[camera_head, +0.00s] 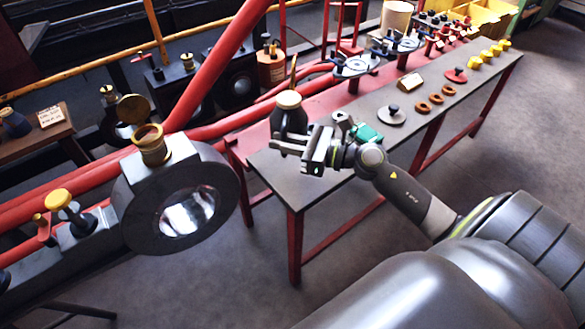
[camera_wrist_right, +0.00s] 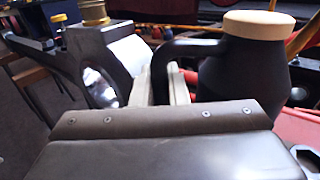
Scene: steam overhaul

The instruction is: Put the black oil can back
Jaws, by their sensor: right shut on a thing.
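The black oil can (camera_head: 290,119) has a cream lid and a thin brass spout pointing up. It is upright at the near left end of the long workbench (camera_head: 272,172). My right gripper (camera_head: 292,146) is shut on its handle. In the right wrist view the can's body (camera_wrist_right: 240,75) stands to the right of the fingers, and the handle reaches between the two pale fingertips (camera_wrist_right: 161,82). I cannot tell whether the can's base touches anything, as the gripper partly covers it. My left gripper is not in view.
A dark round bearing block (camera_head: 132,205) with a brass cup stands left of the can, beside thick red rods (camera_head: 205,75).

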